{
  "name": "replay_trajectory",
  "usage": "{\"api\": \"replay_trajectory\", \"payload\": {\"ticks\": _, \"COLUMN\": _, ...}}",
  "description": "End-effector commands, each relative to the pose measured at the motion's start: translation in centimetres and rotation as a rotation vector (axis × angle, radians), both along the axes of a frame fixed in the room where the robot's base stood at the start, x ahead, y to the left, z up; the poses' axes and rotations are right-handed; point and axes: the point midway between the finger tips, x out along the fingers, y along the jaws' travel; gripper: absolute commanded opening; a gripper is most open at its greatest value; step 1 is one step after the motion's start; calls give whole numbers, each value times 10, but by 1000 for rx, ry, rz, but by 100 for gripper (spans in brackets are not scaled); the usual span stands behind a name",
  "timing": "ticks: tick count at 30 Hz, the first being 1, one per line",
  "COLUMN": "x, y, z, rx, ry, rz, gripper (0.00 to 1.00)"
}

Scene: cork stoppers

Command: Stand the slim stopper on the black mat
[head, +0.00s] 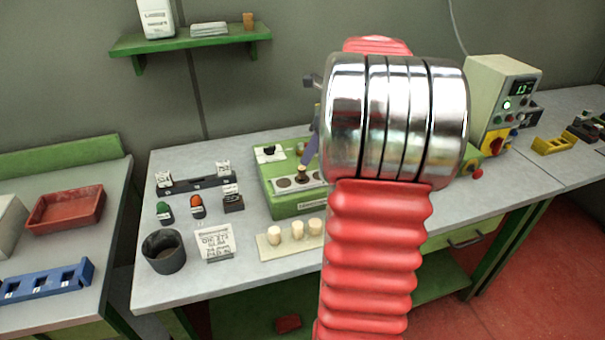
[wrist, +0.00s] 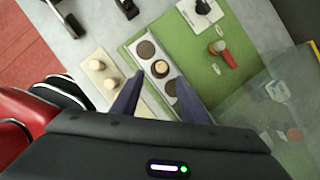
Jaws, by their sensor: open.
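My gripper (wrist: 160,79) is open, its two purple fingers spread in the wrist view with nothing held. In the head view only part of it (head: 310,152) shows beside my arm, over the green unit. A small tan-topped stopper (wrist: 160,67) stands upright on the middle disc of a pale plate, just beyond and between the fingertips; it also shows in the head view (head: 302,171). Whether the fingers touch it is unclear. Dark discs (wrist: 172,88) lie on either side of it. I cannot tell for sure which disc is the black mat, or whether this stopper is the slim one.
The green unit (head: 290,207) carries the plate, with a red-handled part (wrist: 224,56) on its top. A cream block (head: 270,250) with pale stoppers (head: 297,229) stands in front. A dark cup (head: 164,252), small card (head: 214,241) and black rack (head: 188,186) are left. My arm hides the middle.

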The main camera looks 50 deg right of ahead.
Motion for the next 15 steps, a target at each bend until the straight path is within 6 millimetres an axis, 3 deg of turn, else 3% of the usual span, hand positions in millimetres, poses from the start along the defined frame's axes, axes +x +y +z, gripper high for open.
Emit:
{"api": "replay_trajectory", "payload": {"ticks": 6, "x": 11, "y": 4, "z": -28, "rx": 2, "ry": 1, "rz": 1, "gripper": 40}}
{"api": "replay_trajectory", "payload": {"ticks": 15, "x": 13, "y": 4, "z": -33, "rx": 0, "ry": -1, "rz": 1, "gripper": 40}}
